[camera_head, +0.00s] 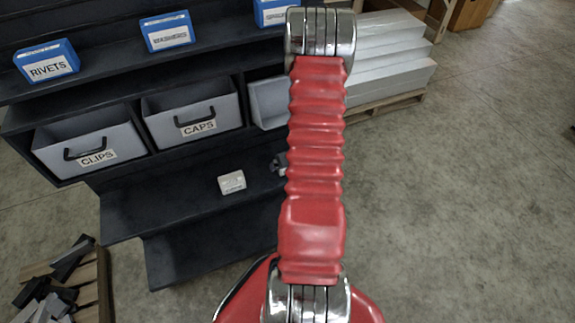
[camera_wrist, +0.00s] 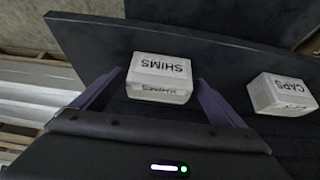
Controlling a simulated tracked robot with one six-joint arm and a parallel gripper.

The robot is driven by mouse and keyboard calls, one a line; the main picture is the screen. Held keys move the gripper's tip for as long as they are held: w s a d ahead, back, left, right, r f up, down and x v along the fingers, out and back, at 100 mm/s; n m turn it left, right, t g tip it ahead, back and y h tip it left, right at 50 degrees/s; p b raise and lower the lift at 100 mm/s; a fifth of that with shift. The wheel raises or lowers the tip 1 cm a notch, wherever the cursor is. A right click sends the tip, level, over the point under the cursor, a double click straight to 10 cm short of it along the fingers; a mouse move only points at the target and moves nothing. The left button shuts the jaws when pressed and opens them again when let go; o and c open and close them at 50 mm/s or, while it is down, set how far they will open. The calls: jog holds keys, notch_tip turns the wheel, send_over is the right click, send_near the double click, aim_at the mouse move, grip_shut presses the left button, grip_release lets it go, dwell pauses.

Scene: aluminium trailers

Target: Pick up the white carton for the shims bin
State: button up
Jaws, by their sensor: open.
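A white carton labelled SHIMS (camera_wrist: 160,72) sits on a dark shelf board (camera_wrist: 225,55) in the wrist view, its label upside down there. My gripper (camera_wrist: 160,78) is open, with one purple-grey finger on each side of this carton in the picture. Narrow gaps show between the fingers and the carton, and it is not gripped. How deep the fingers reach is hard to tell. In the head view my red arm hides the SHIMS carton, and only a small dark part of my gripper (camera_head: 279,163) shows beside the arm.
A second white carton, labelled CAPS (camera_wrist: 283,95), stands apart to the right; it also appears in the head view (camera_head: 231,182). Behind are a CLIPS bin (camera_head: 92,148), a CAPS bin (camera_head: 195,114) and a blue RIVETS box (camera_head: 47,62). White stacked sheets (camera_head: 390,60) lie right.

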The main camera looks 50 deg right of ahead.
jog(key=shift+c, duration=0.3)
jog(key=c, duration=1.1)
